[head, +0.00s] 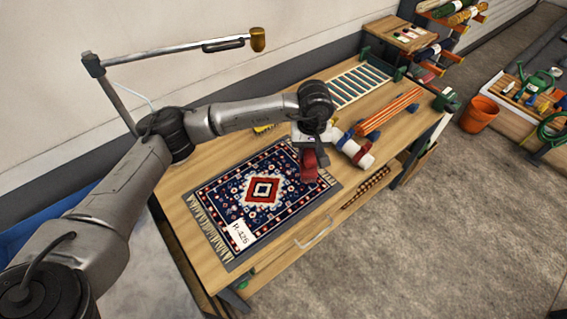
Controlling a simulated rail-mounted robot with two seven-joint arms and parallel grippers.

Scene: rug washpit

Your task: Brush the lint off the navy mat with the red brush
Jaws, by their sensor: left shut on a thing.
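The navy mat (225,198) is a patterned rug with a red and white centre diamond and pale fringes at its ends. It lies flat on the wooden workbench. My left gripper (306,148) is above the mat's right end, shut on the red brush (309,168). The brush hangs down over the right fringe and border; I cannot tell whether it touches the mat. Pale specks show on the mat, but I cannot separate lint from pattern. The gripper's fingers are partly hidden by the wrist and brush. My right gripper is out of view.
A white tag (241,235) lies at the mat's near left corner. Rolls with white and blue bands (354,150), an orange striped bundle (389,113) and a slatted rack (350,86) lie to the right. An orange bucket (479,114) stands on the floor beyond the bench.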

